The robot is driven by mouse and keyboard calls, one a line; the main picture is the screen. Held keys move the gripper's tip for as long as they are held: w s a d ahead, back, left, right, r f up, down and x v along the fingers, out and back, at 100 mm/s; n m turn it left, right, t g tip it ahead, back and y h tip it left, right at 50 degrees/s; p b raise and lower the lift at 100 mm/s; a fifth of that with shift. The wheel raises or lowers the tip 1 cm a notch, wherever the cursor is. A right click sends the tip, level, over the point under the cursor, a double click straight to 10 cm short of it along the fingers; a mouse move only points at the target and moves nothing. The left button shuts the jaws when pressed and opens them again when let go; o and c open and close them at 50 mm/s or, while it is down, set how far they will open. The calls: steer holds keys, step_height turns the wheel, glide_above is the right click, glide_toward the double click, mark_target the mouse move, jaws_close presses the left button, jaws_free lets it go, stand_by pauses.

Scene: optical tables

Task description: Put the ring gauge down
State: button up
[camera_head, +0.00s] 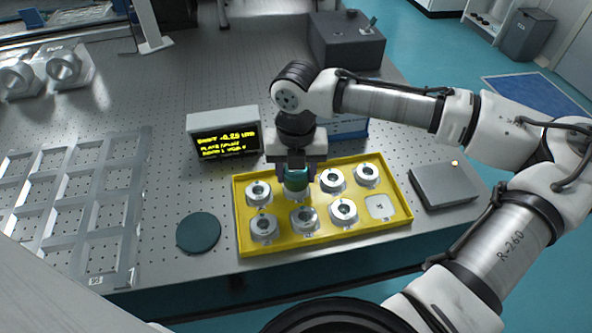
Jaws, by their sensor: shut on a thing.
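My gripper (297,174) points down over the back row of the yellow tray (246,246). It is shut on a ring gauge (295,190), a silver ring with a teal band or part at its top, mostly covered by the fingers. The held gauge is at the second place from the left in the back row. I cannot tell whether it touches the tray floor. Several other silver ring gauges sit in the tray, in two rows. The front right place (380,206) shows a pale square pad with no ring on it.
A dark teal round disc (198,232) lies left of the tray. A display box (224,134) with yellow text stands behind it. A grey flat box (443,185) is right of the tray. A metal frame rack (85,213) is at the left.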

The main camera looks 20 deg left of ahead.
steer(key=shift+f, duration=0.15)
steer(key=o, duration=1.2)
step_height(320, 180, up, 12)
steer(key=shift+r, duration=0.1)
stand_by(0.9)
